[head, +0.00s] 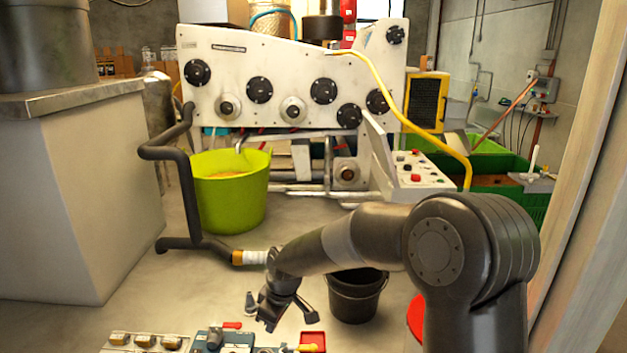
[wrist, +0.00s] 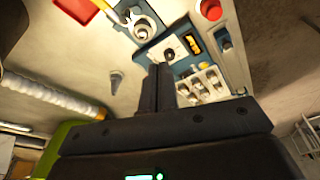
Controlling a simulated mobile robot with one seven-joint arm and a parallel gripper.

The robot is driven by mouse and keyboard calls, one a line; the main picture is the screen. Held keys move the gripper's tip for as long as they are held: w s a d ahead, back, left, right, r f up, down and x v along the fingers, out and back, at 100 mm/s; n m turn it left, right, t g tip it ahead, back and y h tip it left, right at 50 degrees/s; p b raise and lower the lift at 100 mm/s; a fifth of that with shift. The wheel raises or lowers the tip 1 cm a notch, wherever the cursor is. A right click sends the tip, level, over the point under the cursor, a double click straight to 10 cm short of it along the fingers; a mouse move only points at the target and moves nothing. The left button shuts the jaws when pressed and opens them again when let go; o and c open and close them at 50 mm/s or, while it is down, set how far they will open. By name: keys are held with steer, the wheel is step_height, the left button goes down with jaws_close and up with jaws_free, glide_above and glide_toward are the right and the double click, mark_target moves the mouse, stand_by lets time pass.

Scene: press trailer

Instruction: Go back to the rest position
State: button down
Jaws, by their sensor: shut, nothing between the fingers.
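My gripper (head: 270,312) hangs at the end of my dark arm in the lower middle of the head view. It is just above and behind a row of small panels on a surface at the bottom edge. In the wrist view the two dark fingers (wrist: 161,88) stand together, shut with nothing between them. Beyond them in that view is a blue panel (wrist: 150,55) with a round fitting, a yellow-marked part and a red knob (wrist: 211,9). I cannot tell whether the fingers touch anything.
A black bucket (head: 356,297) stands close to the right of my gripper. A dark pipe (head: 190,185) with a pale end runs along the left floor. A green tub (head: 230,195) and a white machine (head: 290,75) stand behind. A grey counter (head: 85,190) is at left.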

steer(key=s+d+r+m+t+h, duration=0.2)
steer(key=s+d+r+m, duration=0.3)
steer(key=s+d+r, duration=0.4)
steer(key=s+d+r+m+t+h, duration=0.1)
steer(key=s+d+r+m, duration=0.4)
steer(key=s+d+r, duration=0.45)
steer(key=s+d+f+m+t, duration=0.1)
steer(key=s+d+m, duration=0.2)
steer(key=s+d, duration=0.3)
steer(key=shift+s+d+m, duration=0.15)
steer(key=shift+s+m, duration=0.15)
steer(key=shift+s, duration=0.2)
steer(key=shift+f, duration=0.1)
